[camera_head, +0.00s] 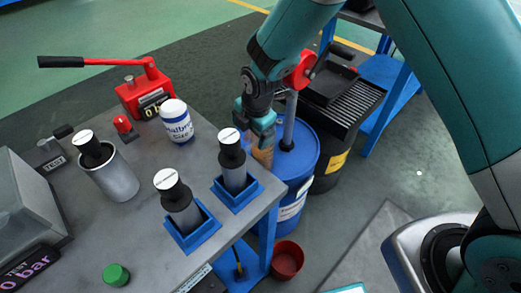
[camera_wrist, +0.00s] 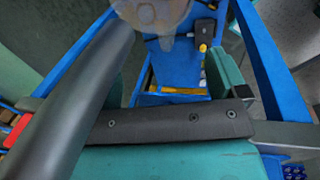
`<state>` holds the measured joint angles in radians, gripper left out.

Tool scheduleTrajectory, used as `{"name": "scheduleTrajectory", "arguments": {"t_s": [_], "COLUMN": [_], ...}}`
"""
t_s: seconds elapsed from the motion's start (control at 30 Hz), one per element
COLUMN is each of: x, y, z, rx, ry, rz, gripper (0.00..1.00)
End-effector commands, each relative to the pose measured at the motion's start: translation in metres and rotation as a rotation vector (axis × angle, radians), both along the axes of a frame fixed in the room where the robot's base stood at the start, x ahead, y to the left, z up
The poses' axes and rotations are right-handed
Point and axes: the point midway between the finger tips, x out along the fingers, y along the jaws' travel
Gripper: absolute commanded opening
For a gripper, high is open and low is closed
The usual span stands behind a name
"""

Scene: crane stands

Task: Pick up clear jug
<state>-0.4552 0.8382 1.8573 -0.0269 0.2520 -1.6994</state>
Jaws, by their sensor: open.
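I cannot make out a clear jug for certain. A pale, see-through rounded thing (camera_wrist: 152,12), perhaps the jug, is cut off by the top edge of the wrist view, beyond my fingertips and apart from them. In the head view, my gripper (camera_head: 258,118) is at the right edge of the grey bench, beside the blue drum. A tan, upright thing (camera_head: 263,153) shows just below it, partly hidden; I cannot tell what it is. My gripper also shows in the wrist view (camera_wrist: 168,78), with its teal fingers apart and nothing between them.
The bench (camera_head: 138,235) holds black-topped cylinders, two in blue square holders, a white jar (camera_head: 176,121) and a red hand pump (camera_head: 143,90). The blue drum (camera_head: 303,165) and a black drum (camera_head: 335,150) stand close on the right. A red bucket (camera_head: 287,260) is on the floor.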

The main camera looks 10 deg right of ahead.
Motion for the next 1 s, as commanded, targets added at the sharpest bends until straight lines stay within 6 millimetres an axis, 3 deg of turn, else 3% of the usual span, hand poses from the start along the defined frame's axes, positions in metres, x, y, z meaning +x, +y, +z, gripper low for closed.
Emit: {"name": "scheduleTrajectory", "arguments": {"t_s": [0.1,0.33,0.6,0.9,1.0], "x": [0.003,0.005,0.011,0.012,0.012], "y": [0.002,0.003,0.003,0.004,0.004], "z": [-0.018,-0.034,-0.073,-0.078,-0.078], "rx": [-0.001,0.0,0.0,0.001,0.001], "ry": [0.002,0.001,0.001,-0.001,-0.001], "rz": [-0.001,0.0,0.003,0.003,0.003], "gripper": [0.92,0.92,0.92,0.92,0.69]}}
